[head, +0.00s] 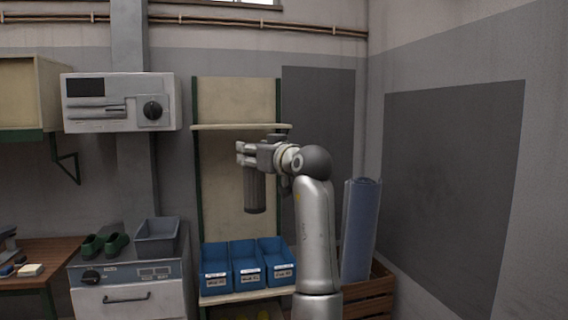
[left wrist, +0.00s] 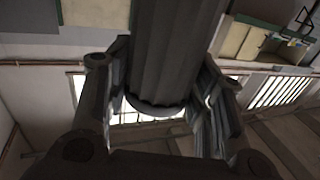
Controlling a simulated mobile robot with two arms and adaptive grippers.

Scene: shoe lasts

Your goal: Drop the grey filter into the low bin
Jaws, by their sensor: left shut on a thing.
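The grey filter (head: 255,192) is a dark ribbed cylinder hanging upright below my left gripper (head: 247,152) in the head view. The gripper is shut on its upper part, in mid-air in front of the tall shelf rack. In the left wrist view the filter (left wrist: 168,55) fills the space between the two fingers (left wrist: 160,85). An open grey bin (head: 157,238) stands on the white cabinet, left of and lower than the filter. I cannot tell from the frames that it is the low bin. My right gripper is not in view.
Three labelled blue bins (head: 247,268) stand on the rack's lower shelf, below the filter. Green shoe lasts (head: 105,245) sit beside the grey bin on the cabinet (head: 130,299). A wooden crate (head: 378,297) holding a blue roll (head: 360,230) stands right of my arm.

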